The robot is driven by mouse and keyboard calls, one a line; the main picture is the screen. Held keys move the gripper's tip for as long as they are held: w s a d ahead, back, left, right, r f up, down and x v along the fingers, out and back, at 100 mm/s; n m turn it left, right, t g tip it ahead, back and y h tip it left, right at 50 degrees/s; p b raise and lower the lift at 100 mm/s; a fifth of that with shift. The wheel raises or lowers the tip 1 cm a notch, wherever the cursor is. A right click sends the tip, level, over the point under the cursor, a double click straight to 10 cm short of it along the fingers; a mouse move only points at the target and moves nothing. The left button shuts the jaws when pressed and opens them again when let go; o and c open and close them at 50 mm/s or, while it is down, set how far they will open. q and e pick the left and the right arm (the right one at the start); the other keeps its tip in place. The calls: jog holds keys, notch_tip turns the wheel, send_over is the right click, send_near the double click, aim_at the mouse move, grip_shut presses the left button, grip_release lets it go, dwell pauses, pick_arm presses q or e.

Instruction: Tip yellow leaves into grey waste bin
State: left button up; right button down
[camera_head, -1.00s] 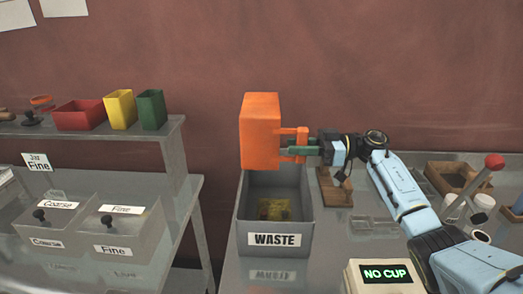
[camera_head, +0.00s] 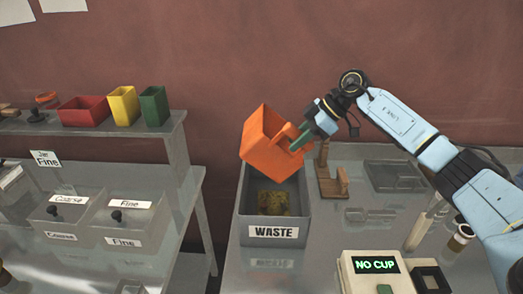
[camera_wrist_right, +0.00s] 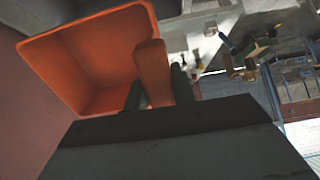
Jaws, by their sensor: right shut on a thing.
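My right gripper (camera_head: 318,132) is shut on the handle of an orange scoop-like container (camera_head: 268,145). The orange container is tilted and held just above the back of the grey waste bin (camera_head: 274,244), which is labelled WASTE. Yellow-brown leaves (camera_head: 273,202) lie inside the bin. In the right wrist view the orange container (camera_wrist_right: 95,65) shows its open inside, which looks empty, and its handle is between the dark fingers (camera_wrist_right: 155,95). My left gripper is not in view.
A box with a NO CUP display (camera_head: 376,268) stands at the front right. A wooden stand (camera_head: 330,180) is just right of the bin. Red, yellow and green containers (camera_head: 123,105) stand on the left shelf. A gap separates the two tables.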

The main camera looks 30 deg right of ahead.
notch_tip(320, 180, up, 2)
jog(key=g+h, duration=0.1)
jog(key=h, duration=0.1)
jog(key=g+h, duration=0.2)
jog(key=h, duration=0.1)
jog(key=shift+w, duration=0.1)
jog(key=shift+r+g+h, duration=0.25)
jog(key=shift+g+h, duration=0.35)
jog(key=shift+h, duration=0.5)
